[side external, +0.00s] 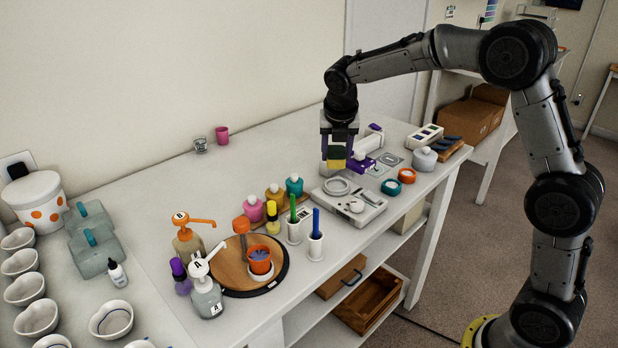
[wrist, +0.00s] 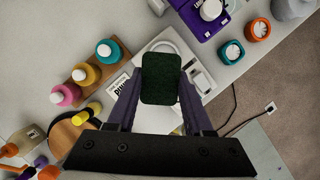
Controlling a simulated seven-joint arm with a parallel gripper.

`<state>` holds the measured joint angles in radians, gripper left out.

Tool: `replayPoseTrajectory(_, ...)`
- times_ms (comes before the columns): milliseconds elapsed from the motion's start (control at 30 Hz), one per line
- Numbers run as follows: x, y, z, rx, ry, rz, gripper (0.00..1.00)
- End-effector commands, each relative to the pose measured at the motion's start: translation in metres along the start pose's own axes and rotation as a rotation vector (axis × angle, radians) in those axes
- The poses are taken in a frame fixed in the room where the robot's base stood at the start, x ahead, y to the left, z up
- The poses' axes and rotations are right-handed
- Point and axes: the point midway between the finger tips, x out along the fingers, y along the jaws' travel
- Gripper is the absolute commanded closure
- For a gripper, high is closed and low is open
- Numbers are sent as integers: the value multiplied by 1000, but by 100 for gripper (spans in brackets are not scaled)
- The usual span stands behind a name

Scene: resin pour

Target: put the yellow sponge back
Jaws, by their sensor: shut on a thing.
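The yellow sponge (side external: 336,163) shows a yellow lower part and a dark green top in the side view. In the wrist view its dark green face (wrist: 161,78) is turned to the camera. My gripper (side external: 338,152) is shut on the sponge, with a finger on either side. In the wrist view the fingers (wrist: 161,90) reach to the sponge's two sides. The sponge appears held above the table, near a white scale (side external: 362,214); the exact height is hard to tell. No clear resting place for the sponge can be made out.
A purple device (side external: 362,165) stands behind the sponge. Pink (side external: 253,209), ochre and teal bottles stand on a wooden rack to the left. A round wooden turntable (side external: 228,276) holds an orange cup.

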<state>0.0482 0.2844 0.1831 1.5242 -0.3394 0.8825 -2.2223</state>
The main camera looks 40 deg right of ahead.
Motion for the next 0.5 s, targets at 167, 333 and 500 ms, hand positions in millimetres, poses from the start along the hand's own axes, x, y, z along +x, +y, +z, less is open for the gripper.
replayPoseTrajectory(167, 29, 23, 22, 1, 1, -1, 93)
replayPoseTrajectory(333, 58, 41, 37, 1, 3, -2, 93)
replayPoseTrajectory(500, 90, 54, 44, 1, 1, -1, 93)
